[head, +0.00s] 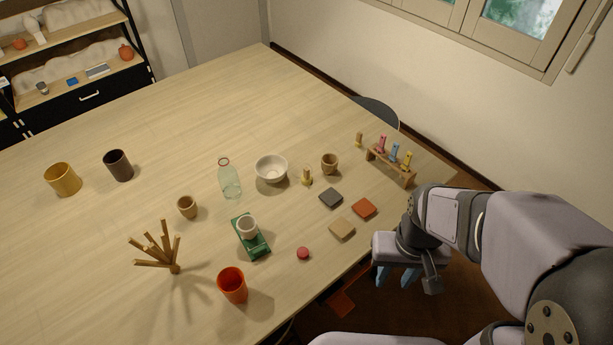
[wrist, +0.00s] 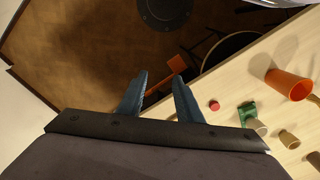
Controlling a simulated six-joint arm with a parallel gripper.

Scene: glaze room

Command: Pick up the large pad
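Three flat square pads lie on the table near its right edge in the head view: a dark grey pad (head: 330,198), an orange-red pad (head: 364,208) and a tan pad (head: 342,229). They look close in size, and I cannot tell clearly which is the large one. They lie apart from each other, with nothing on them. My gripper (head: 397,275) is off the table's edge, to the right of and nearer than the pads. Its two blue fingers are apart and empty, as the wrist view (wrist: 160,78) also shows. I see no pads in the wrist view.
A small red disc (head: 303,253), a white cup on a green base (head: 262,247) and an orange cup (head: 232,287) stand left of the pads. A wooden rack (head: 391,168) with coloured pieces and a small brown pot (head: 330,163) stand behind them.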

